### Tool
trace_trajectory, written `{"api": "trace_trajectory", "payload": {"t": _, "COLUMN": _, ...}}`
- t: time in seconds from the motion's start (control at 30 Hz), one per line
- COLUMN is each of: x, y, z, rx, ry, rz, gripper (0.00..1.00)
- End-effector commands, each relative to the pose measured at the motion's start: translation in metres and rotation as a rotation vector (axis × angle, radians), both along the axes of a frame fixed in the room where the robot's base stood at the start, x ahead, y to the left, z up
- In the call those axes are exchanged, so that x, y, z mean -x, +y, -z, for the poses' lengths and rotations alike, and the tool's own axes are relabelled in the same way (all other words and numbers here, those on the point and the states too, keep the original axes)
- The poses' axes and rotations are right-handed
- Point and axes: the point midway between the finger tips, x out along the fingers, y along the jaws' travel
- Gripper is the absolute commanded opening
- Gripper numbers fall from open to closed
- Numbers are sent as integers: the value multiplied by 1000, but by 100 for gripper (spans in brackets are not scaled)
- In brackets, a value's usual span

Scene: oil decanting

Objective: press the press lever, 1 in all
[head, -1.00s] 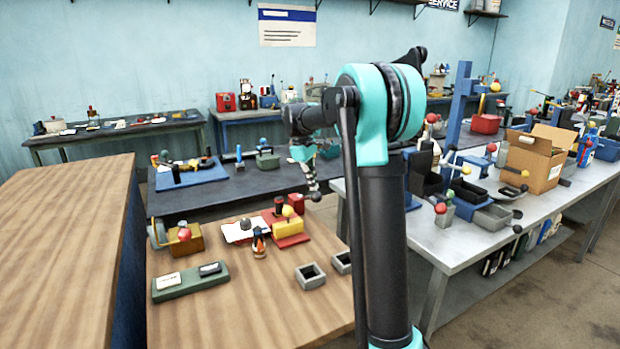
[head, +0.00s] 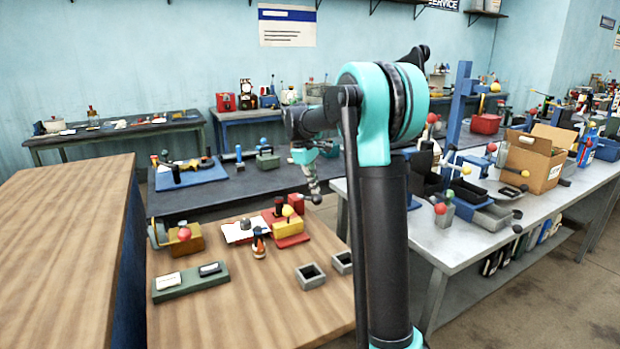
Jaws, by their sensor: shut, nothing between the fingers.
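My gripper (head: 311,184) hangs below the end of my arm, over the far right end of the wooden bench. It is small and seen from behind; its fingers look closed and I see nothing held. A dark round knob (head: 317,199) shows right at its tip; I cannot tell whether they touch. Several levers are in view and I cannot tell surely which is the press lever. A yellow block with a yellow ball-topped lever (head: 287,211) stands on a red base (head: 292,241), left of and below my gripper.
The wooden bench (head: 215,315) also holds a tan device with a red knob (head: 184,234), a small bottle (head: 258,243), a green block (head: 190,282) and grey open boxes (head: 310,277). A metal table (head: 450,247) with a cardboard box (head: 538,160) stands right.

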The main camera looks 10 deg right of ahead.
Motion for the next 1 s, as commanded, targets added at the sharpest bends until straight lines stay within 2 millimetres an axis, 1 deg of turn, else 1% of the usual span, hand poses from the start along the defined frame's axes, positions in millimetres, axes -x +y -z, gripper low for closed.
{"api": "trace_trajectory", "payload": {"t": 1.0, "x": 8, "y": -3, "z": 8, "rx": 0, "ry": 1, "rz": 0, "gripper": 0}}
